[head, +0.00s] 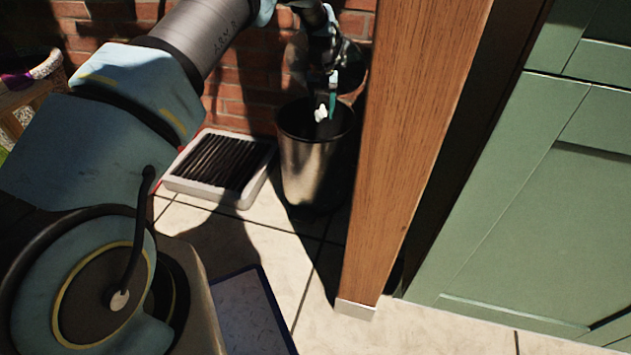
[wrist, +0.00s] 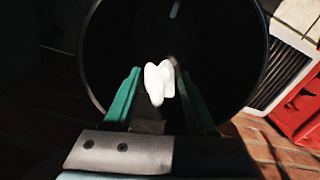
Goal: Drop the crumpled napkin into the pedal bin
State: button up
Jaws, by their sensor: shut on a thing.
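The crumpled napkin (head: 320,113) is a small white lump held in my gripper (head: 326,108). In the wrist view the napkin (wrist: 158,82) sits between the tips of my gripper's two green fingers (wrist: 160,100), which are shut on it. The pedal bin (head: 308,175) is a metal cylinder with a dark inside, standing open on the tiled floor by the brick wall. The napkin is over the bin's mouth in the head view. In the wrist view the bin's round rim (wrist: 262,70) surrounds the napkin. The napkin's exact height relative to the rim is hard to tell.
A wooden post (head: 410,130) stands close to the right of the bin, with green cabinet doors (head: 540,200) beyond it. A pale tray with dark slats (head: 220,165) lies left of the bin. The brick wall (head: 250,95) is close behind.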

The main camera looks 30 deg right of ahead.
jog(key=o, duration=1.4)
jog(key=shift+c, duration=0.2)
notch_tip(320, 180, up, 11)
jog(key=p, duration=0.3)
jog(key=shift+f, duration=0.1)
